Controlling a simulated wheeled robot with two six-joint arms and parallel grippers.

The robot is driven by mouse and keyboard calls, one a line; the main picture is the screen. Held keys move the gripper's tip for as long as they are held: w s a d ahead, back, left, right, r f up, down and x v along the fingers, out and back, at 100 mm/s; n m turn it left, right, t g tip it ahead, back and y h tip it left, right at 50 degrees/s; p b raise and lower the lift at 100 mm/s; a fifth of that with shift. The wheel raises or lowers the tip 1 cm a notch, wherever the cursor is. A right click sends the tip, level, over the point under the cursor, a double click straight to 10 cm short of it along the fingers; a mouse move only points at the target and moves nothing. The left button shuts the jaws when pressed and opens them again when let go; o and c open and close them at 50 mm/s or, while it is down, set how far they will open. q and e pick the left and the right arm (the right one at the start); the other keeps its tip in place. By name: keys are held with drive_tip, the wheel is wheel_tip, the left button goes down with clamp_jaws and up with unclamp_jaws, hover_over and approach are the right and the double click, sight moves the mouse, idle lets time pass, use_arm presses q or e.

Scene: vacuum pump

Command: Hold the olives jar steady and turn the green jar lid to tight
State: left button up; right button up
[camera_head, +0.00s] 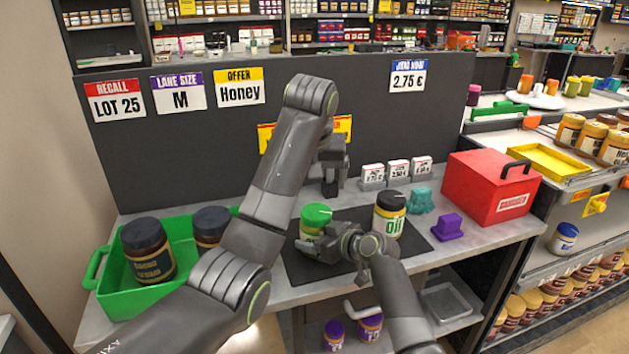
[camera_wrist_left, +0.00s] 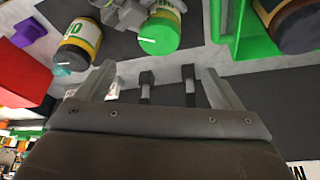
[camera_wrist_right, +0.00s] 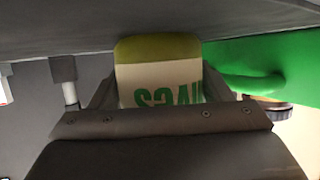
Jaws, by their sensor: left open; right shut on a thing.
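The olives jar (camera_head: 309,232) stands on the dark mat and has a green lid (camera_head: 316,212) on top. In the right wrist view its cream label with green letters (camera_wrist_right: 165,88) sits between the fingers. My right gripper (camera_head: 330,242) is shut on the jar body from the right and hides part of it. My left gripper (camera_head: 330,180) is open and empty, behind and above the jar. In the left wrist view the green lid (camera_wrist_left: 159,34) lies beyond the open fingertips (camera_wrist_left: 158,78), apart from them. How tightly the lid sits cannot be told.
A black-lidded jar (camera_head: 389,216) stands close right of my right gripper. A green crate (camera_head: 180,283) with dark jars is at left. Teal (camera_head: 421,201) and purple (camera_head: 447,227) pieces and a red box (camera_head: 490,187) are at right. Small price signs (camera_head: 398,172) stand behind.

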sight(316, 211)
use_arm(q)
drive_tip(key=w+f+n, duration=0.1)
drive_tip(key=f, duration=0.2)
drive_tip(key=w+f, duration=0.2)
drive_tip(key=f, duration=0.2)
drive_tip(key=w+f+n+y, duration=0.1)
drive_tip(key=w+f, duration=0.1)
drive_tip(key=f, duration=0.2)
drive_tip(key=shift+d+f+n, duration=0.1)
drive_tip(key=shift+d+n, duration=0.15)
drive_tip(key=shift+n, duration=0.05)
